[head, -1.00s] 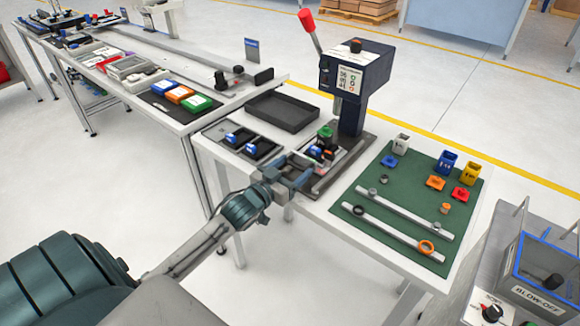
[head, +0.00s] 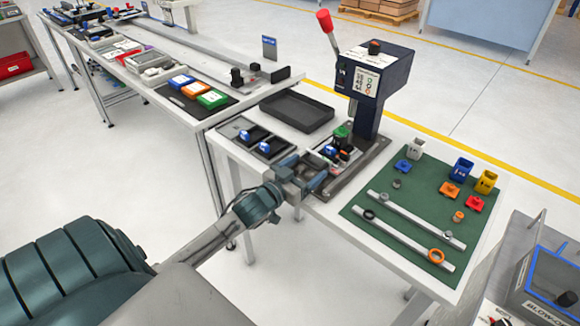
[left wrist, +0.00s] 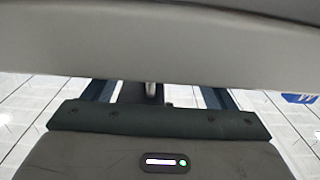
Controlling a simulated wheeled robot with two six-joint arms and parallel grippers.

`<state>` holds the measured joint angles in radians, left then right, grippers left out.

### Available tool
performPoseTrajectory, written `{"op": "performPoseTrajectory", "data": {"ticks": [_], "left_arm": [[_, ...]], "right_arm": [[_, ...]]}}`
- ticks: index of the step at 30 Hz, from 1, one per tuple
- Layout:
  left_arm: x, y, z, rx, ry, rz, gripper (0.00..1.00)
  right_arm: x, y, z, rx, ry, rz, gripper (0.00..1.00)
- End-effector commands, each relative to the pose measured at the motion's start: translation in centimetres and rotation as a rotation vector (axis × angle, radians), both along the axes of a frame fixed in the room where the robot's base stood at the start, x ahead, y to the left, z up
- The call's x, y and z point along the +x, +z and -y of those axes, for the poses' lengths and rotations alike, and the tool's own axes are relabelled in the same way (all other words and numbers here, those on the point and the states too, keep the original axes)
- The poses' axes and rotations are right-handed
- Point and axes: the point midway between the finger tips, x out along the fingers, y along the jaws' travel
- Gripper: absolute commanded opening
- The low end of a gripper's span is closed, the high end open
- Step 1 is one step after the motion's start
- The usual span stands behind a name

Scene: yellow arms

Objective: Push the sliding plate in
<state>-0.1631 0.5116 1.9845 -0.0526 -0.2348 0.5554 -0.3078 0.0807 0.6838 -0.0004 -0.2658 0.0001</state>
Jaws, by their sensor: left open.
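The sliding plate (head: 336,182) appears as a dark grey plate at the foot of the dark blue press (head: 372,85), carrying small black, blue and green parts. The border between plate and press base is hard to make out. My left gripper (head: 316,174) is open at the near front edge of the plate. I cannot tell if it touches. In the left wrist view the two fingers (left wrist: 158,94) run under a broad grey surface that fills the top and hides their tips. My right gripper is not in view.
A black tray (head: 297,111) and a dark holder with blue-marked parts (head: 257,138) lie left of the press. A green mat (head: 400,215) with rails and small coloured parts lies to the right. The press's red-knobbed lever (head: 324,20) stands up.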

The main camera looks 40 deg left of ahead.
Motion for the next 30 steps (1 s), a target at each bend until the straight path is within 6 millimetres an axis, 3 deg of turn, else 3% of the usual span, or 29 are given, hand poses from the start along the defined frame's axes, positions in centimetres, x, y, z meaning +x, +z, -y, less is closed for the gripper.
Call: {"op": "performPoseTrajectory", "data": {"ticks": [10,21,30], "left_arm": [[-4.1,-0.3,-0.2,0.005,-0.003,-0.003,0.78],[-8.2,-0.4,-0.5,0.007,-0.003,-0.005,0.78],[-9.7,-0.1,-0.6,0.001,-0.003,-0.002,0.78]], "right_arm": [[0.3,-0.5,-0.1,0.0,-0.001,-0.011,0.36],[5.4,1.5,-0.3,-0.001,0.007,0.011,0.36],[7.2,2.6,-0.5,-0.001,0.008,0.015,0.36]]}}
